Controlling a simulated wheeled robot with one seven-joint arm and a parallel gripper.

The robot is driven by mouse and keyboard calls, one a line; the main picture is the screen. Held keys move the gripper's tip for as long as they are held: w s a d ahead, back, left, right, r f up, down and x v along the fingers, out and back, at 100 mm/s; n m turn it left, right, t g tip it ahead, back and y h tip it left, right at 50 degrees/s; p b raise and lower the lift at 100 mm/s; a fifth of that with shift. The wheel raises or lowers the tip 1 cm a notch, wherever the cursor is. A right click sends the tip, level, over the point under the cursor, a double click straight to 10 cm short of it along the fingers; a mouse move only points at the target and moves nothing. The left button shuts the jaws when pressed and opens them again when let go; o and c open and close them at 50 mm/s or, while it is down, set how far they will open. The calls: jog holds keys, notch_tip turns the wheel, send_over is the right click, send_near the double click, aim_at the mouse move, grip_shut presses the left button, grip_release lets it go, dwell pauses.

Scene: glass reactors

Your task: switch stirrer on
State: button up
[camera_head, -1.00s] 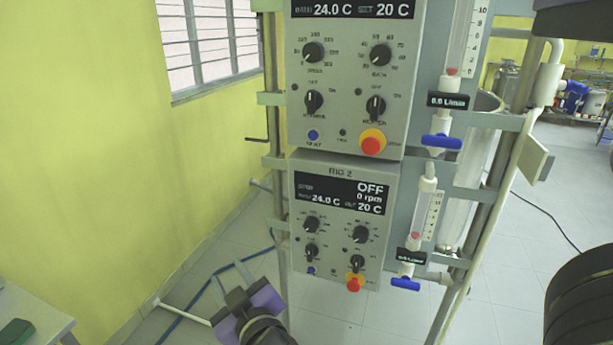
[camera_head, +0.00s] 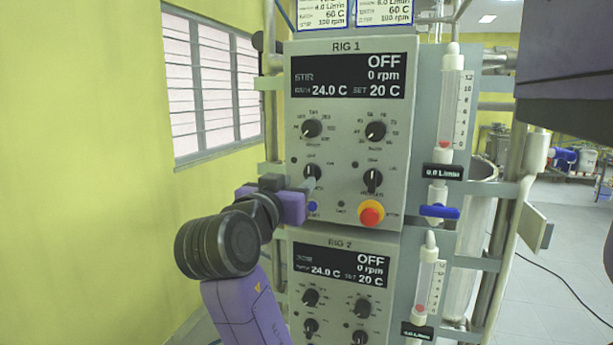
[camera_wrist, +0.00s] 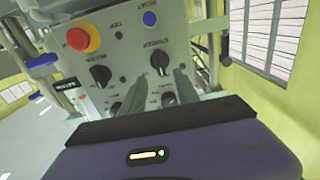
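The RIG 1 control panel (camera_head: 347,140) is in the middle of the head view. Its display (camera_head: 347,76) reads STIR OFF, 0 rpm. The black stirrer switch (camera_head: 312,171) is at its lower left, partly covered by my gripper (camera_head: 311,184). My gripper comes from the left, its fingertips at the switch. In the wrist view, turned upside down, my gripper's two grey fingers (camera_wrist: 161,77) are apart, with the stirrer switch (camera_wrist: 159,61) just beyond and between the tips. I cannot tell whether they touch it.
A red emergency button (camera_head: 370,213) on yellow and a heater switch (camera_head: 373,179) are right of the stirrer switch. A blue button (camera_head: 312,207) is just below. The RIG 2 panel (camera_head: 340,285) is underneath. A flow meter with a blue valve (camera_head: 440,211) is at the right.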

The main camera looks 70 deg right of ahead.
aim_at(309, 174)
jog(key=d, duration=0.2)
jog(key=d+p, duration=0.1)
jog(key=d, duration=0.4)
jog(key=shift+w+p, duration=0.25)
jog(key=shift+p, duration=0.05)
jog(key=shift+c, duration=0.3)
grip_shut()
